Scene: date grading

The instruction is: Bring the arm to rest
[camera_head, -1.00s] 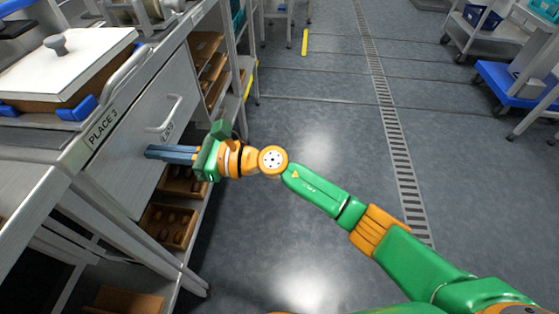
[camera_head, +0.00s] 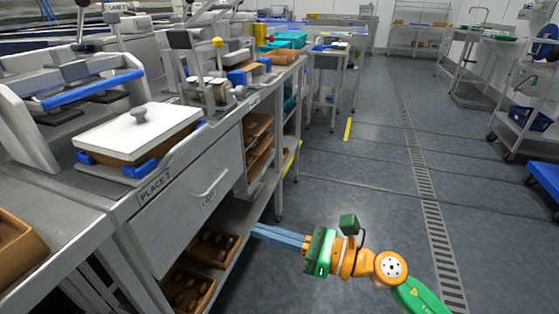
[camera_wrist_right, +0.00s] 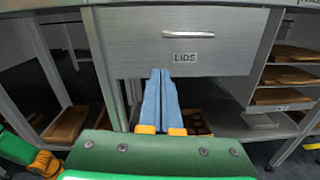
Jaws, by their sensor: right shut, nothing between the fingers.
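My right gripper (camera_head: 279,236) is shut and empty, its blue fingers pointing left toward the workbench, in the head view. It is low beside the bench, below and to the right of the drawer marked LIDS (camera_head: 190,205). In the right wrist view the closed fingers (camera_wrist_right: 160,75) point at the lower edge of that drawer, whose handle (camera_wrist_right: 188,35) is ahead. The drawer looks shut. I cannot tell whether the fingertips touch anything. My left gripper is not in view.
A white-lidded box (camera_head: 135,133) stands on the bench at PLACE 3. Trays of dates (camera_head: 215,247) sit on the shelf under the drawer. The floor (camera_head: 370,190) to the right, with its drain grate (camera_head: 425,190), is clear.

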